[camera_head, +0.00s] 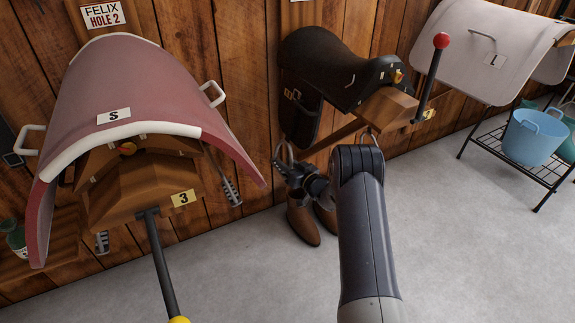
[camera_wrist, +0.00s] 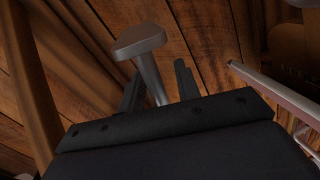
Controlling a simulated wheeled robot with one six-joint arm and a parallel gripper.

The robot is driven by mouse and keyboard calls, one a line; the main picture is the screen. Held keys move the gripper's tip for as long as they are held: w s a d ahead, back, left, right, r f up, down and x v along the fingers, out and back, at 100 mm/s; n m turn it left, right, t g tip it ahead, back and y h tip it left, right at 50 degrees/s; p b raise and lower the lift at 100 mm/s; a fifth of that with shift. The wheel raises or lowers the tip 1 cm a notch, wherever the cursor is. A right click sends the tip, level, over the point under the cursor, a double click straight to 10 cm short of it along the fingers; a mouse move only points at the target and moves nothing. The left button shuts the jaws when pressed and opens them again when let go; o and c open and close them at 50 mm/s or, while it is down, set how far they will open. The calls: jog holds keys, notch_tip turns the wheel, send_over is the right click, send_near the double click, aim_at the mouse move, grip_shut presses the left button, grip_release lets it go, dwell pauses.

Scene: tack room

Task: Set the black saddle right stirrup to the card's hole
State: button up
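The black saddle (camera_head: 335,68) sits on a wooden rack against the plank wall. A dark flap with small pale fittings (camera_head: 292,95) hangs at its left side. My gripper (camera_head: 290,168) is below and in front of the saddle. A grey metal arch (camera_head: 280,150), seemingly a stirrup iron, shows at the gripper. In the wrist view, a grey metal post with a broad end (camera_wrist: 140,42) stands between my two dark fingers (camera_wrist: 158,85), which look apart. Contact is unclear. A card (camera_head: 103,14) reads "FELIX HOLE 2" above the left rack. The strap holes are not readable.
A pink cover (camera_head: 130,80) marked S drapes the left rack, numbered 3. A red-knobbed lever (camera_head: 431,75) stands beside the black saddle. Brown boots (camera_head: 303,222) stand below. A white cover (camera_head: 480,50) and blue bucket (camera_head: 533,137) are right. The front-right floor is clear.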

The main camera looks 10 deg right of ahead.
jog(key=shift+c, duration=0.4)
grip_shut()
notch_tip(320, 180, down, 9)
jog(key=a+b, duration=0.1)
jog(key=b, duration=0.5)
jog(key=shift+s+a+r+b, duration=0.15)
jog(key=shift+s+a+b, duration=0.15)
jog(key=shift+a+b, duration=0.1)
jog(key=shift+o, duration=0.4)
grip_release()
